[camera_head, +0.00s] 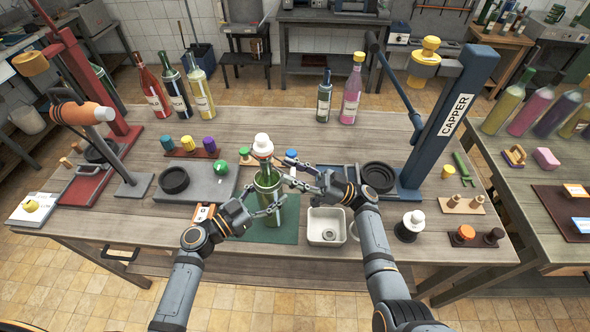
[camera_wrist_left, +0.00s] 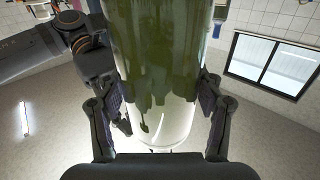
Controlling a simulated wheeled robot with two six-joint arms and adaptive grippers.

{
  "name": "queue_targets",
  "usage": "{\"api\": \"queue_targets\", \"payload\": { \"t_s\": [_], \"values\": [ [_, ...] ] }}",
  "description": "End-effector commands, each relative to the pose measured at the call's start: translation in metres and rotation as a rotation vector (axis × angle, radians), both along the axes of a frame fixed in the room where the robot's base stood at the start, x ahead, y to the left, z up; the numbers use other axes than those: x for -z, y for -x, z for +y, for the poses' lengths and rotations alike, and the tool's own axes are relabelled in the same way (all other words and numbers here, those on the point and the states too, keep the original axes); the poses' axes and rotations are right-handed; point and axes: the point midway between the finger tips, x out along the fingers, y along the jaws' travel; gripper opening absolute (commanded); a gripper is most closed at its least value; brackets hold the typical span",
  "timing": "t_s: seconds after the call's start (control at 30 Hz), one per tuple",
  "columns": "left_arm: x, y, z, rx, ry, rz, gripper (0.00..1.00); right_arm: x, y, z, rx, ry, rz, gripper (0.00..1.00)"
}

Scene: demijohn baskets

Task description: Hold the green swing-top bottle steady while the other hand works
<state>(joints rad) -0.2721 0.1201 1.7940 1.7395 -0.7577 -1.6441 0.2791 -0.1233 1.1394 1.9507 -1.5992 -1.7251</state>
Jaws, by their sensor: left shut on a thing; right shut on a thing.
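The green swing-top bottle (camera_head: 267,187) stands upright on a dark green mat (camera_head: 290,232) at the front middle of the table. A white stopper (camera_head: 263,143) shows at its top. My left gripper (camera_head: 273,208) is shut around the bottle's lower body. In the left wrist view the bottle's greenish glass (camera_wrist_left: 160,60) fills the space between the fingers of the left gripper (camera_wrist_left: 165,115). My right gripper (camera_head: 279,172) comes from the right, shut at the bottle's upper part near the neck. Its exact contact is too small to tell.
A white square dish (camera_head: 326,226) stands close right of the mat. The blue capper (camera_head: 449,120) rises further right. A grey slab (camera_head: 212,186) with a black ring lies left of the bottle. Several bottles stand at the table's back; the back middle is clear.

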Motion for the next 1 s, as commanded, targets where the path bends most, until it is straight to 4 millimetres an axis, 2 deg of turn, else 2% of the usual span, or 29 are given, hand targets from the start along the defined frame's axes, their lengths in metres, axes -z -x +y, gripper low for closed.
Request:
{"api": "queue_targets", "payload": {
  "t_s": [0.2,0.23,0.4,0.67,0.77,0.87,1.0],
  "values": [
    [0.000,0.000,0.000,0.000,0.001,-0.001,0.04,0.001,0.000,0.000,0.002,0.003,0.001,0.07],
    [0.000,0.000,0.000,0.000,0.001,-0.001,0.04,0.001,0.000,0.000,0.002,0.003,0.001,0.40],
    [0.000,0.000,0.000,0.000,0.001,-0.001,0.04,0.000,0.000,0.000,0.001,0.003,0.000,0.62],
    [0.000,0.000,0.000,0.000,0.001,-0.001,0.04,0.000,0.000,0.000,0.000,0.003,0.000,0.62],
    [0.000,0.000,0.000,0.000,0.001,-0.001,0.04,-0.006,0.000,0.000,0.001,0.003,-0.003,0.62],
    [0.000,0.000,0.000,0.000,0.001,-0.001,0.04,-0.023,0.000,0.000,0.001,0.002,-0.005,0.62],
    [0.000,0.000,0.000,0.000,0.001,-0.001,0.04,-0.056,0.000,0.000,0.001,0.001,-0.006,0.62]
  ]
}}
